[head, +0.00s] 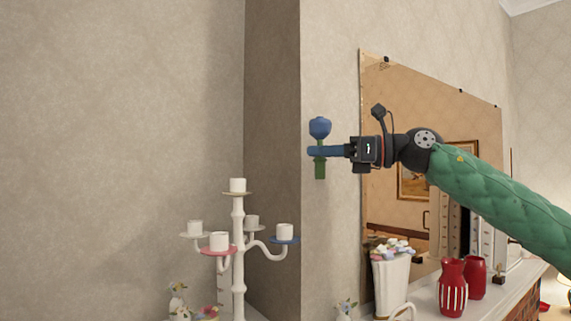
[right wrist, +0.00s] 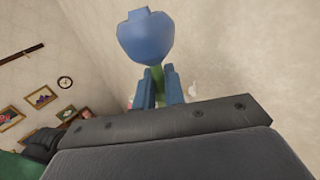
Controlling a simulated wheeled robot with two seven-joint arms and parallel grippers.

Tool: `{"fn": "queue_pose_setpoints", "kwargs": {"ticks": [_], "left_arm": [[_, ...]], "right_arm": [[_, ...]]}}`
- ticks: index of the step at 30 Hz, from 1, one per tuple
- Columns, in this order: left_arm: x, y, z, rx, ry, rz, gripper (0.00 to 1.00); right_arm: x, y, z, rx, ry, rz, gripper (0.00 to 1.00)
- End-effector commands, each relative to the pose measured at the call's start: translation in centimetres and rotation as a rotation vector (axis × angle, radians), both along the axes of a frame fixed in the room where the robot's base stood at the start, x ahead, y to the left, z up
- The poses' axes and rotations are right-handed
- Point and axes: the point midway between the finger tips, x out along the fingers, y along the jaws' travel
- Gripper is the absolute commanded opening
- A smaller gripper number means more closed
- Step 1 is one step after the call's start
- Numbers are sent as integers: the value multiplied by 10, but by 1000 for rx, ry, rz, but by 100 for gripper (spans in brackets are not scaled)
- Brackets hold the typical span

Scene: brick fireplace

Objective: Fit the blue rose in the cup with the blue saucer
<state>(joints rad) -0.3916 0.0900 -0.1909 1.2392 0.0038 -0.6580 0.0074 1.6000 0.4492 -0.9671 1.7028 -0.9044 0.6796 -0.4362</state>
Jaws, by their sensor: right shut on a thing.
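My right gripper (head: 321,151) is shut on the green stem of the blue rose (head: 320,127), which it holds upright in the air. The rose's blue head also shows above the blue fingers in the right wrist view (right wrist: 147,38). A white candelabra-like stand (head: 239,262) is below and to the left of the gripper, with several white cups on coloured saucers. The white cup (head: 285,231) on the blue saucer (head: 286,240) is at the stand's right side, well below the rose and a little left of it. My left gripper is not in view.
A white vase of flowers (head: 391,285) and two red vases (head: 453,287) stand on the mantel at right. A large mirror (head: 420,130) hangs behind my right arm. Small figurines (head: 178,300) sit by the stand's base. The air between rose and stand is clear.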

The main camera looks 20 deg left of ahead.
Motion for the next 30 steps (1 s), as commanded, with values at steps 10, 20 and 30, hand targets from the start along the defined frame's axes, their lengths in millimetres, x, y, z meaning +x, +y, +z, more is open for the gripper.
{"fn": "queue_pose_setpoints", "kwargs": {"ticks": [10, 20, 30], "left_arm": [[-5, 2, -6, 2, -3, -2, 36], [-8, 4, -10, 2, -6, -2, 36], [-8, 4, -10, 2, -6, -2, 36]], "right_arm": [[-13, 51, -11, 4, 3, 161, 0], [-15, 72, -23, 0, 0, 194, 0], [-15, 74, -24, 0, -2, 195, 0]]}}
